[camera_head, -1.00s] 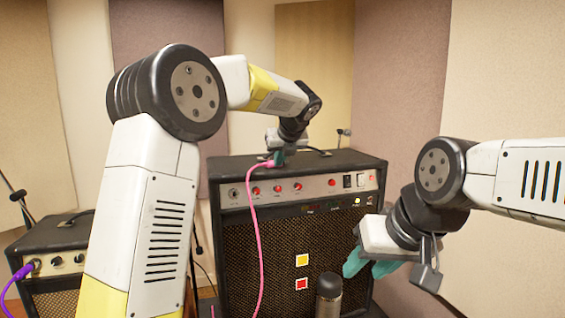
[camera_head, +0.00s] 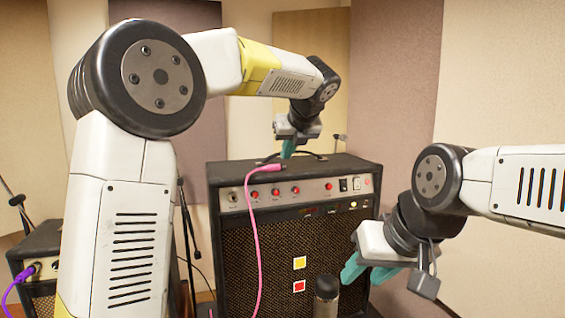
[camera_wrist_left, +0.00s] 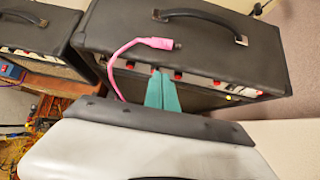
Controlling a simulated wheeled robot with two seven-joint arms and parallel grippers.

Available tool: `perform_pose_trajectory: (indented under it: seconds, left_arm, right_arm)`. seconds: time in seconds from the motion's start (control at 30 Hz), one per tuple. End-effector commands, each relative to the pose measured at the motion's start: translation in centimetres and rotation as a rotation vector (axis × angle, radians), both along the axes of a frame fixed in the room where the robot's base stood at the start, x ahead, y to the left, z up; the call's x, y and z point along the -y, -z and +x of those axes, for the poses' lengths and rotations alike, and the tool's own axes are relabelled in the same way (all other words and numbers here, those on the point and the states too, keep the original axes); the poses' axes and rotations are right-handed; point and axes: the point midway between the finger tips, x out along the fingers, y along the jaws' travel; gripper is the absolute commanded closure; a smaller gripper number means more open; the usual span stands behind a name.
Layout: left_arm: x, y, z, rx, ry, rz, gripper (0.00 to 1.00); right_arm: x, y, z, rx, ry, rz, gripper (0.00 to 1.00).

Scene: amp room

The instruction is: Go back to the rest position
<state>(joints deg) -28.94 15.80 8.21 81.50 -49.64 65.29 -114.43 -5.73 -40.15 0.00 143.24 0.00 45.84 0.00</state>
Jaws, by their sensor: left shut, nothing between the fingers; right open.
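My left gripper (camera_head: 288,149) is shut and empty, its teal fingers pointing down above the top of the large black amp (camera_head: 325,245). In the left wrist view its closed fingers (camera_wrist_left: 162,92) show in front of the amp's front panel. The pink cable (camera_head: 257,225) has its plug on the amp's top near the front edge, apart from the left gripper, and hangs down the front. The plug also shows in the left wrist view (camera_wrist_left: 158,43). My right gripper (camera_head: 362,272) is open, in front of the amp's right side, its teal fingers pointing down-left.
A smaller amp (camera_head: 40,240) with a purple cable (camera_head: 22,277) stands at the left. A dark cylinder (camera_head: 327,290) stands before the large amp. The amp's handle (camera_wrist_left: 200,14) rises from its top. Acoustic wall panels (camera_head: 395,90) stand behind.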

Motion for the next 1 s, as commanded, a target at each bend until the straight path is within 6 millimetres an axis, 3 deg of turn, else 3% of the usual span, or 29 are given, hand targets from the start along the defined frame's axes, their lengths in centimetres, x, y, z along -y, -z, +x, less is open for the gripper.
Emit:
perform_pose_trajectory:
  seconds: [0.2, 0.53, 0.67, 0.77, 1.0]
  left_arm:
    - [0.4, -1.3, -1.3, -0.001, 0.0, 0.001, 1.0]
    - [0.4, -1.4, -1.4, -0.001, -0.002, -0.001, 1.0]
    - [-1.1, -1.2, -2.5, 0.002, -0.073, -0.08, 1.0]
    - [-4.2, -0.4, -5.1, 0.005, -0.238, -0.254, 1.0]
    - [-12.2, 4.5, -15.6, 0.013, -0.924, -0.892, 1.0]
  right_arm:
    - [0.0, 0.0, 0.0, -0.001, 0.0, 0.0, 0.59]
    - [0.0, 0.0, 0.0, -0.001, 0.0, 0.0, 0.59]
    - [0.0, 0.0, 0.0, -0.001, 0.0, 0.0, 0.59]
    - [0.0, 0.0, 0.0, -0.001, 0.0, 0.0, 0.59]
    - [0.0, 0.0, 0.0, -0.001, 0.0, 0.0, 0.59]
